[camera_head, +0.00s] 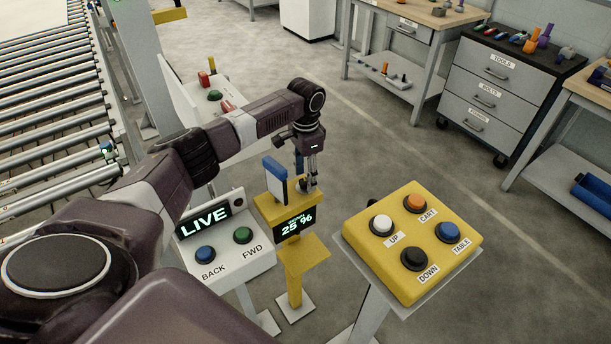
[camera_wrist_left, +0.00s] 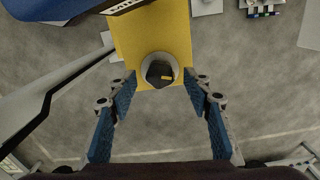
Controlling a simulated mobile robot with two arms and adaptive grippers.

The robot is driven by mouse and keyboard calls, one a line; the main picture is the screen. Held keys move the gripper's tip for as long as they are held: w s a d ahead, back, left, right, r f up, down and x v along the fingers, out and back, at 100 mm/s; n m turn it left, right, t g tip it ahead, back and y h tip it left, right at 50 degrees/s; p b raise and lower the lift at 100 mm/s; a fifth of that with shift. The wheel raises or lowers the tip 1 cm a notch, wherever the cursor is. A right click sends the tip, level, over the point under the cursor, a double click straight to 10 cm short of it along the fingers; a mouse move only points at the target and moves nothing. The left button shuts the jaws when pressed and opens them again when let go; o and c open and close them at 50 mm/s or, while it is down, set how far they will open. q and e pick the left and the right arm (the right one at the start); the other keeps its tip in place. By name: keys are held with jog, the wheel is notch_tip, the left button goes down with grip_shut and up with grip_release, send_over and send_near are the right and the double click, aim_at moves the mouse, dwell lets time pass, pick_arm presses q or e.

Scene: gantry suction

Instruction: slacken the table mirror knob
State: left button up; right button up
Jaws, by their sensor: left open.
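The knob (camera_wrist_left: 157,69) is dark, with a small yellow mark and a pale round collar, on the yellow stand (camera_wrist_left: 135,30). In the head view the stand (camera_head: 294,256) carries a blue-framed mirror panel (camera_head: 273,184) and a display (camera_head: 294,225) reading 25 %. The knob is mostly hidden there behind my left gripper (camera_head: 312,178), which points down over the stand's top. In the left wrist view my left gripper (camera_wrist_left: 160,80) is open, with its blue-padded fingertips on either side of the knob's collar. Whether they touch it I cannot tell. My right gripper is not in view.
A yellow button box (camera_head: 385,262) stands to the right, and a white BACK/FWD panel (camera_head: 228,260) with a LIVE display stands close on the left. A roller conveyor (camera_head: 50,110) runs at the left. Open floor lies behind the stand, before a drawer cabinet (camera_head: 500,90).

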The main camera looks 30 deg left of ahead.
pick_arm(q)
jog(key=shift+f, duration=0.5)
jog(key=shift+c, duration=0.2)
jog(key=c, duration=1.1)
jog(key=n+p, duration=0.2)
jog(key=p, duration=0.1)
jog(key=shift+d+r, duration=0.1)
jog(key=shift+r, duration=0.1)
jog(key=shift+n+p, duration=1)
jog(key=shift+n, duration=0.2)
jog(key=shift+f+n+p, duration=0.15)
jog(key=shift+n+p, duration=0.55)
jog(key=shift+n, duration=0.4)
jog(key=o, duration=1.1)
